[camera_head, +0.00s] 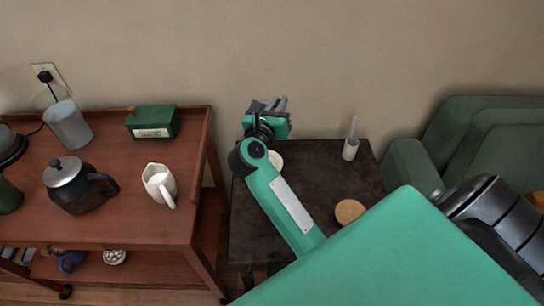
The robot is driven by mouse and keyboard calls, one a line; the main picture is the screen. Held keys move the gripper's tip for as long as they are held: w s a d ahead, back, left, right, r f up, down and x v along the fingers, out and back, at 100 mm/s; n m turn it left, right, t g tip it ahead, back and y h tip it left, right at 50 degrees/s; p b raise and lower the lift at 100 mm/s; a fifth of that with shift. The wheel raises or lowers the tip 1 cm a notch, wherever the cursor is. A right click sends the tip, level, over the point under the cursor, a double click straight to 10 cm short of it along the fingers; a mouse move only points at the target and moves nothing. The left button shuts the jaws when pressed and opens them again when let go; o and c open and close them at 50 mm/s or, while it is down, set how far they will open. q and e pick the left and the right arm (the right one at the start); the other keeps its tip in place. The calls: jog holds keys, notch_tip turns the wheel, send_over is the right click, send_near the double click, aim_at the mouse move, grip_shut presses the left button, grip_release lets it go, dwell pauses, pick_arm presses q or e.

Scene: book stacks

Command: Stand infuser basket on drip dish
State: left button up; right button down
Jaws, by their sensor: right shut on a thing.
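My right gripper (276,105) is above the back left corner of the dark side table (310,170). It is shut, and the thing in it is almost wholly hidden by the gripper and wrist; I take it for the infuser basket but cannot make out its shape. A small pale round dish (277,160), probably the drip dish, lies on the table just below the gripper, partly hidden by my forearm. The gripper is apart from it. My left gripper is not in view.
A wooden trolley (120,220) at left holds a teapot (72,185), a white pitcher (159,184), a green box (152,122) and a grey canister (69,125). On the table are a white cup with a stick (350,150) and a tan disc (349,211). A green armchair (490,130) stands right.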

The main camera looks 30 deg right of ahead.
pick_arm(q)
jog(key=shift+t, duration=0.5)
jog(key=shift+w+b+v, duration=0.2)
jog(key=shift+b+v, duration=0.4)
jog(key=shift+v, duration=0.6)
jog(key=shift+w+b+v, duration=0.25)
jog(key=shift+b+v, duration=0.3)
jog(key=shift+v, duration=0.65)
pick_arm(e)
jog(key=shift+f, duration=8.5)
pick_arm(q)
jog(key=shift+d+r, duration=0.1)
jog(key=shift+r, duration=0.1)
pick_arm(e)
jog(key=shift+f, duration=0.1)
jog(key=c, duration=1.4)
grip_release()
jog(key=shift+c, duration=0.2)
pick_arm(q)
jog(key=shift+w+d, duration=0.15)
